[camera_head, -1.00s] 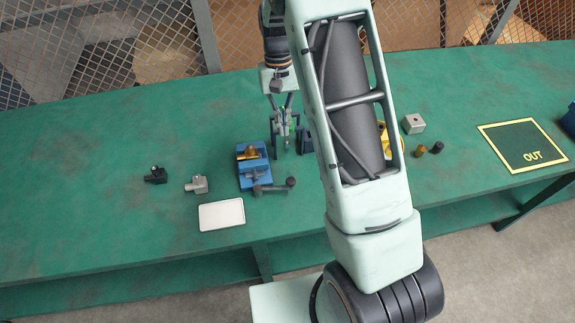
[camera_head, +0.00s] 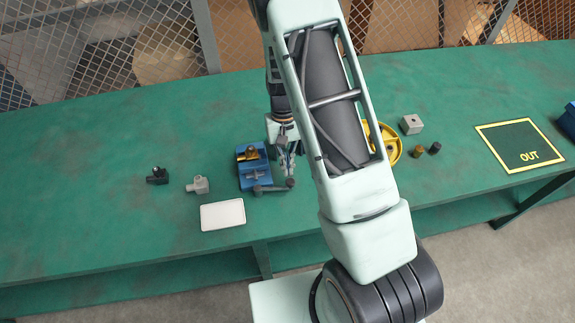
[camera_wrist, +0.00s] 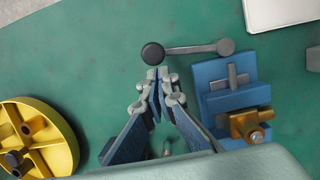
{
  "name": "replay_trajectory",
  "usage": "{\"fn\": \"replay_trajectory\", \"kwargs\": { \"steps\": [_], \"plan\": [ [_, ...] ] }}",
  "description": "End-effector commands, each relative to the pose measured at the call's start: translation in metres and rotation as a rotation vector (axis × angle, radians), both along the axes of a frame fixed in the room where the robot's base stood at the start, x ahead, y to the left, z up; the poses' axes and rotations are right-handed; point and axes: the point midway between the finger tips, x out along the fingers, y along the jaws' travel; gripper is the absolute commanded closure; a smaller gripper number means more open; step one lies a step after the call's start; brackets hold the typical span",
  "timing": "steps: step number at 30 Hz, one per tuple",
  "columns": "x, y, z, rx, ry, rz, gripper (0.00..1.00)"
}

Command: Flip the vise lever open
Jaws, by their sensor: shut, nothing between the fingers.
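The blue vise (camera_head: 251,170) stands on the green bench with a brass-coloured part (camera_head: 248,154) in it. It also shows at the right of the wrist view (camera_wrist: 225,88). Its grey lever (camera_head: 270,188) lies across the vise's front side and ends in a dark round knob at the right. In the wrist view the lever (camera_wrist: 190,49) runs from a grey pivot to the dark knob (camera_wrist: 153,53). My gripper (camera_wrist: 157,72) is shut and empty, its fingertips just beside the knob. I cannot tell whether they touch it. In the head view my gripper (camera_head: 288,170) is partly hidden.
A white tray (camera_head: 222,214) lies in front of the vise. A grey fitting (camera_head: 198,185) and a black one (camera_head: 157,176) lie to the left. A yellow wheel (camera_head: 388,143), a grey block (camera_head: 411,124) and two small cylinders stand to the right. The OUT mat (camera_head: 508,138) is farther right.

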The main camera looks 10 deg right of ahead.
Motion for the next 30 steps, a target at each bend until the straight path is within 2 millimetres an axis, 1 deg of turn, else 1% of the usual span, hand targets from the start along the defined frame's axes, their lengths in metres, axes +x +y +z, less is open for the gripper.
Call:
{"fn": "replay_trajectory", "kwargs": {
  "steps": [14, 30],
  "plan": [
    [-0.002, 0.000, 0.000, 0.000, 0.000, -0.009, 1.00],
    [-0.012, -0.001, -0.001, 0.001, 0.002, -0.103, 1.00]
  ]
}}
